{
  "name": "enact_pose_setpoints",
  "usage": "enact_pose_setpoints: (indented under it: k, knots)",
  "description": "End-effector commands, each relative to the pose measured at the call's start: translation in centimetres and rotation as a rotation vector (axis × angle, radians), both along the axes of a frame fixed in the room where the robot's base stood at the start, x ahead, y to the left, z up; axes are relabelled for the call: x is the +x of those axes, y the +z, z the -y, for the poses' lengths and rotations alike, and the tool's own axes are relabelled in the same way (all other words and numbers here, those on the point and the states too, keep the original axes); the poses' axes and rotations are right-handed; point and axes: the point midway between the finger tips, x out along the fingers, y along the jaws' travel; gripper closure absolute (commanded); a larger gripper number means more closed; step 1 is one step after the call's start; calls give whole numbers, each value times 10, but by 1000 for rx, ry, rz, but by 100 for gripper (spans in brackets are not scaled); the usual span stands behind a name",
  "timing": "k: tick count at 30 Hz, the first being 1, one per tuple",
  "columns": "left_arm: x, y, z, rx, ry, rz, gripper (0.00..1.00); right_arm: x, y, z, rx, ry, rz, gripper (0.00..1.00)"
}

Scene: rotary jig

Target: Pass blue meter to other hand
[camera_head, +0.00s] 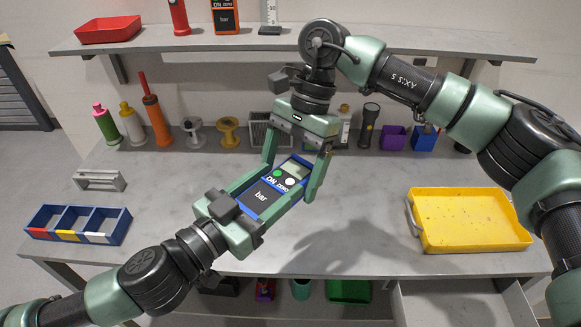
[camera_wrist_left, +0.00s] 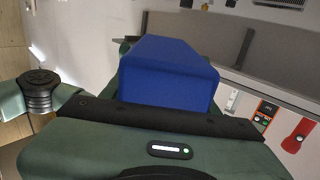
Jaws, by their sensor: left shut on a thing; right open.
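The blue meter (camera_head: 262,197), with a dark front marked "bar" and "ON ZERO", is held tilted above the middle of the table in the head view. My left gripper (camera_head: 272,190) is shut on its sides from the lower left. In the left wrist view the meter (camera_wrist_left: 168,72) shows as a plain blue block just beyond the gripper body. My right gripper (camera_head: 291,180) is open, reaching down from above, with one finger on each side of the meter's upper end. I cannot tell whether those fingers touch it.
A yellow tray (camera_head: 470,246) lies at the right of the table, and a blue divided bin (camera_head: 78,238) at the left. Bottles, spools and a flashlight (camera_head: 369,122) line the back. A shelf (camera_head: 160,40) runs above. The front middle of the table is clear.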

Motion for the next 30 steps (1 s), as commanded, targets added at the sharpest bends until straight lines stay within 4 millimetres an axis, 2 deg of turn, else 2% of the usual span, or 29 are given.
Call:
enact_pose_setpoints:
  k: [1,2,9,10,12,23,26,29,30]
  knots:
    - [0,1,0,0,0,1,88,0,0,0,0,0,0,15]
    - [0,1,0,0,0,1,88,0,0,0,0,0,0,20]
    - [0,1,1,-1,-2,1,88,0,0,0,1,0,-1,87]
    - [-1,1,1,-1,-2,1,35,0,1,0,2,1,0,88]
    - [-1,1,1,-1,-2,0,15,0,1,0,2,1,0,88]
    - [0,-3,-1,12,0,8,15,0,1,0,1,1,-1,88]
    - [0,-20,-4,70,-6,46,15,0,1,0,1,1,-1,88]
    - [-5,-55,-11,196,-35,122,15,0,1,0,1,1,-1,88]
    - [-10,-73,-14,260,-59,157,15,0,1,0,1,1,-1,88]
